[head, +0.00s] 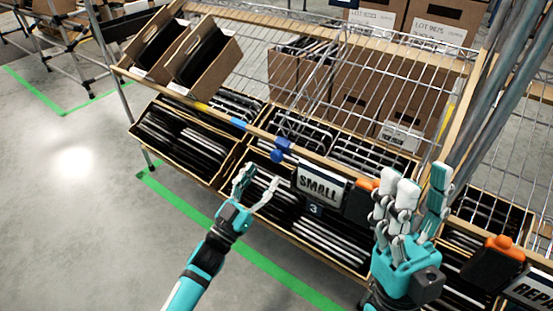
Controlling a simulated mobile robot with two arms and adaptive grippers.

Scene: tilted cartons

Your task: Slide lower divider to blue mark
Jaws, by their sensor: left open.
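A blue mark (237,123) sits on the wooden rail along the front of the lower shelf. A darker blue knob or clamp (281,151) sits on the same rail to its right, just left of the "SMALL" sign (320,185). I cannot tell for sure which part is the lower divider. My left gripper (256,189) is open and empty, in front of the lower bins, below and left of the blue knob. My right gripper (418,195) has its fingers spread upward, open, right of the sign; it hides part of the rail and bins.
Lower bins (180,145) hold several dark, flat items. Tilted cartons (205,58) stand at upper left, and more cartons (355,90) stand behind the wire mesh. Orange-topped black blocks (503,246) sit along the rail. The floor at left is clear, with green tape (190,210).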

